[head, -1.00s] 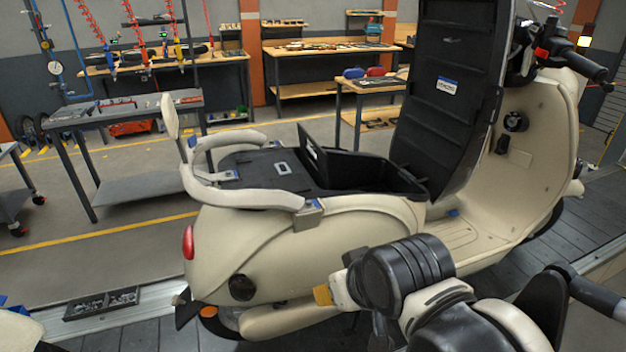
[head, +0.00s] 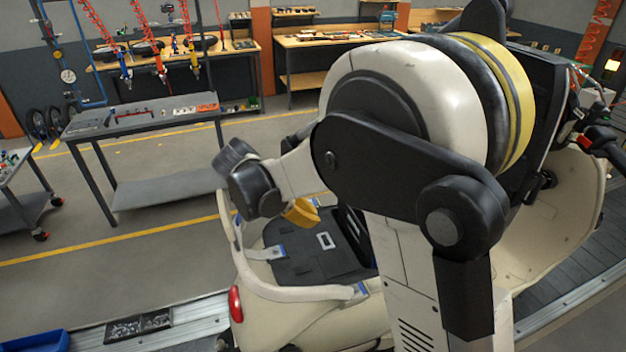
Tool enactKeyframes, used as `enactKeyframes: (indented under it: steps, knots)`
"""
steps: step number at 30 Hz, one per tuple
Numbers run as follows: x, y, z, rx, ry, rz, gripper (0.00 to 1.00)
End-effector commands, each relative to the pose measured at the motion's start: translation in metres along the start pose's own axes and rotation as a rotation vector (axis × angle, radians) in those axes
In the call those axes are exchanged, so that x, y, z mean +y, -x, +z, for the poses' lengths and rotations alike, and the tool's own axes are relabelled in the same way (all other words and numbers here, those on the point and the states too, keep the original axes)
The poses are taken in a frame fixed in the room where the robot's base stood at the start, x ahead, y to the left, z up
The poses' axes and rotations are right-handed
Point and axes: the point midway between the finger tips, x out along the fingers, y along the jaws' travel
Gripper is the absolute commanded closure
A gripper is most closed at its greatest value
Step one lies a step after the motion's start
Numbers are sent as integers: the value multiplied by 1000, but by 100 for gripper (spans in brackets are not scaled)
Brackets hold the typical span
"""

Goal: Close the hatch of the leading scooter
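The cream scooter (head: 285,313) stands on the slat conveyor, its rear with a red tail light (head: 235,304) to the left. Its hatch (head: 540,85), a tall black panel, stands raised towards the handlebar; my arm hides most of it. The dark rear deck (head: 310,257) shows behind the cream grab rail, and the compartment in front of it is mostly hidden by my arm. My arm's wrist hangs above the rail and rear deck, with a yellow part close by. I cannot make out my gripper's fingers.
A grey workbench (head: 150,118) stands at the back left, with wooden benches (head: 325,52) further back. A black parts tray (head: 138,327) and a blue bin (head: 40,342) lie at the lower left. The floor between the conveyor and benches is clear.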

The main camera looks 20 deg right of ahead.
Motion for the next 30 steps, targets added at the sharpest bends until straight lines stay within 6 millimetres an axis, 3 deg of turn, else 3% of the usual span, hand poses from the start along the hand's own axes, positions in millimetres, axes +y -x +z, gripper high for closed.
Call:
enactKeyframes:
  steps: [5, 10, 24, 30]
  knots:
    - [9, 4, -3, -53, 94, -28, 100]
    - [9, -9, -4, -59, 105, -32, 100]
    - [7, -102, 4, -58, 101, -31, 100]
    - [8, -118, 26, -57, 102, -31, 100]
